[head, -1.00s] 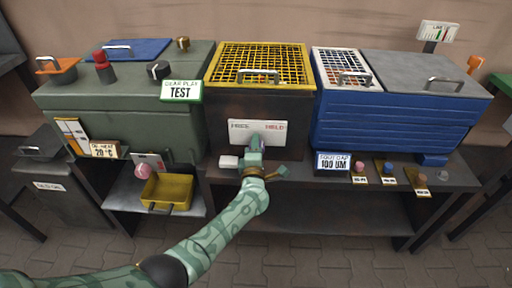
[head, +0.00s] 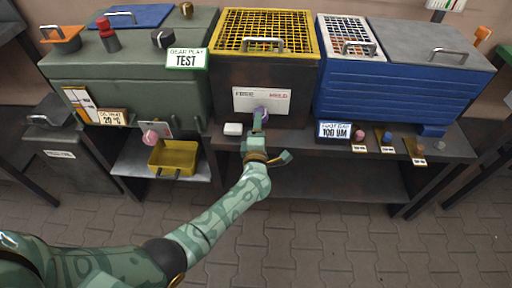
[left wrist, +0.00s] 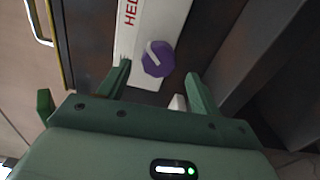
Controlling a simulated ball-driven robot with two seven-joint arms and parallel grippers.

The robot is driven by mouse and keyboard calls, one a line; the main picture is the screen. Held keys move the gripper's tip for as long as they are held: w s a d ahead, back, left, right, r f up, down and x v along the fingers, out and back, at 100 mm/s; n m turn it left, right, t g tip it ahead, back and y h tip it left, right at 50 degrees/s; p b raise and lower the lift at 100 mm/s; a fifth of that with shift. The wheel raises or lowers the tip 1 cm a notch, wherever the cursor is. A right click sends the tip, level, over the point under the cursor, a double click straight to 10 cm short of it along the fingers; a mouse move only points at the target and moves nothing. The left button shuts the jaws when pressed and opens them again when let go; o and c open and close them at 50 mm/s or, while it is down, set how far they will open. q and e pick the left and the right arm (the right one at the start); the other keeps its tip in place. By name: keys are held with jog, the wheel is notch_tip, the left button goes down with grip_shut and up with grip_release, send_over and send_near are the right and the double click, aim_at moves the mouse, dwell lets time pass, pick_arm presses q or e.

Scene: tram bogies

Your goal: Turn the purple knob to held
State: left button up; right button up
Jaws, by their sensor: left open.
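The purple knob (head: 260,111) sits on a white plate (head: 277,99) on the front of the dark box with the yellow grille. The plate has a word at each side; the right one reads HELD. In the left wrist view the purple knob (left wrist: 158,60) carries a white mark running from its middle to its upper-left edge, and the HELD lettering (left wrist: 130,13) is up and left of it. My left gripper (head: 258,122) is in front of the knob, partly covering it. In the left wrist view its fingers (left wrist: 161,88) are spread and empty, with the knob just beyond the gap. My right gripper is not in view.
A green box with a TEST sign (head: 186,59) stands left, a blue box (head: 380,112) right. A white block (head: 233,129) lies left of my gripper. Small knobs (head: 388,138) line the shelf at right. A yellow tray (head: 174,158) sits lower left.

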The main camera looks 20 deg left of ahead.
pick_arm(q)
jog(key=p+v, duration=0.2)
jog(key=v, duration=0.8)
jog(key=shift+s+p, duration=0.2)
jog(key=shift+p, duration=0.1)
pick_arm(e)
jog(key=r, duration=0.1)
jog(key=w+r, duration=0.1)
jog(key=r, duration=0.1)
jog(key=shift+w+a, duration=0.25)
pick_arm(q)
jog(key=shift+d, duration=0.1)
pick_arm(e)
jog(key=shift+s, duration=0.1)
